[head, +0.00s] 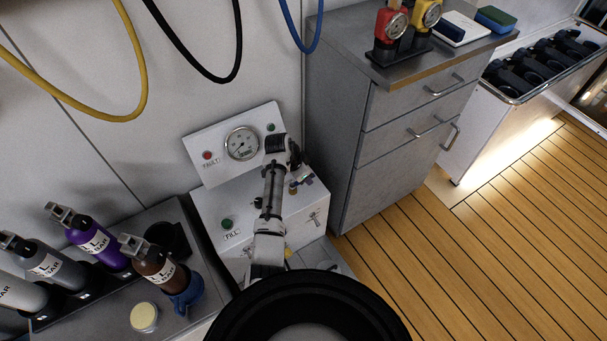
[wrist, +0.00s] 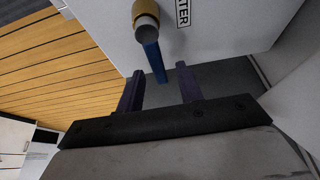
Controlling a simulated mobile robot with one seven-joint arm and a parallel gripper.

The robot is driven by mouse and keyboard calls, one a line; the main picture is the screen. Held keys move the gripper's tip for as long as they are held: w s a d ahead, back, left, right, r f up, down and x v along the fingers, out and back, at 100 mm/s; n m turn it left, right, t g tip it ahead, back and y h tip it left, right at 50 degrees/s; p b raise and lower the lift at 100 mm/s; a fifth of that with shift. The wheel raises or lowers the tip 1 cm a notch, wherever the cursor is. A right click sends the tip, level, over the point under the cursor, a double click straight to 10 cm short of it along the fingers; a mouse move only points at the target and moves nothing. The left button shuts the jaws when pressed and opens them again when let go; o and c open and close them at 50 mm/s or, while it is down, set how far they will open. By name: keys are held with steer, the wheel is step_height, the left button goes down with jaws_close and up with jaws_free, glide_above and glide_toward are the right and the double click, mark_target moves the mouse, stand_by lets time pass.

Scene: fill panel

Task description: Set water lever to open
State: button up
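The water lever (wrist: 154,60) is a blue handle on a round brass-and-grey stem (wrist: 146,14). It sits on a white panel face beside a black-edged label (wrist: 183,12) of which "TER" is readable. In the wrist view the handle points down toward my gripper (wrist: 160,72). My gripper is open, with its two dark purple fingers apart and the handle's free end between their tips. I see no finger closed on the handle.
The panel carries a gauge (head: 241,143), a red fault light (head: 207,155) and a toggle switch (head: 313,218). A grey drawer cabinet (head: 335,130) stands close on the right. Several bottles, including a purple one (head: 95,240), stand at left. Wooden floor (head: 450,270) is clear at right.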

steer(key=v, duration=1.3)
steer(key=shift+a+r, duration=0.15)
steer(key=shift+r, duration=0.25)
